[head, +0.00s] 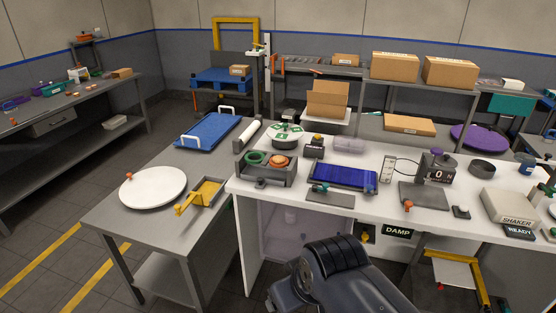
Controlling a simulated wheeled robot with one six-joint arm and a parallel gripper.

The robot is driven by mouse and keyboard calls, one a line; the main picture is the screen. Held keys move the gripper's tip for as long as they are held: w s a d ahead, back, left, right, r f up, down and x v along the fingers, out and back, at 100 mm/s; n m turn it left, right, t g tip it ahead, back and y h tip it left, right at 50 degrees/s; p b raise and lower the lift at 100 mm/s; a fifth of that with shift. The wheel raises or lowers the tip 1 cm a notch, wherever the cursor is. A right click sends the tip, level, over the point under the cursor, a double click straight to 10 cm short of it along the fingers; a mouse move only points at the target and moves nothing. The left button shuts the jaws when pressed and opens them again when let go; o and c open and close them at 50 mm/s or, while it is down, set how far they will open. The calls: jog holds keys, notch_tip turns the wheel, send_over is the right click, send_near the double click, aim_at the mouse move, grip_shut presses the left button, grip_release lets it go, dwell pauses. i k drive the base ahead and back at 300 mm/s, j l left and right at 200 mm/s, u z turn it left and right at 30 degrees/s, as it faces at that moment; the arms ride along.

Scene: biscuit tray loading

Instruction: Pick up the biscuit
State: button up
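No thing can be surely told as the biscuit at this size. A round orange-brown piece (282,161) lies in a grey open box (267,181) on the white counter, next to a green ring (256,157). Whether it is the biscuit I cannot tell. A blue tray with white handles (206,131) lies on the grey side table to the left. A smaller dark blue tray (343,177) lies on the counter right of the box. My dark arm shows at the bottom middle, in front of the counter. My gripper's fingers are not in view.
The white counter (300,195) also bears a scale-like display (438,168), a grey plate (424,196) and a shaker box (510,207). A round white board (153,187) and a yellow scoop-like tray (206,193) are on the side table (119,221). Cartons (395,66) stand behind.

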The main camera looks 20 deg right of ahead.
aim_at(278, 159)
jog(key=i+l, duration=0.3)
jog(key=i, duration=0.25)
jog(key=i+l+u, duration=0.1)
jog(key=i+l, duration=0.2)
jog(key=i, duration=0.2)
jog(key=i+l, duration=0.35)
jog(key=i, duration=0.15)
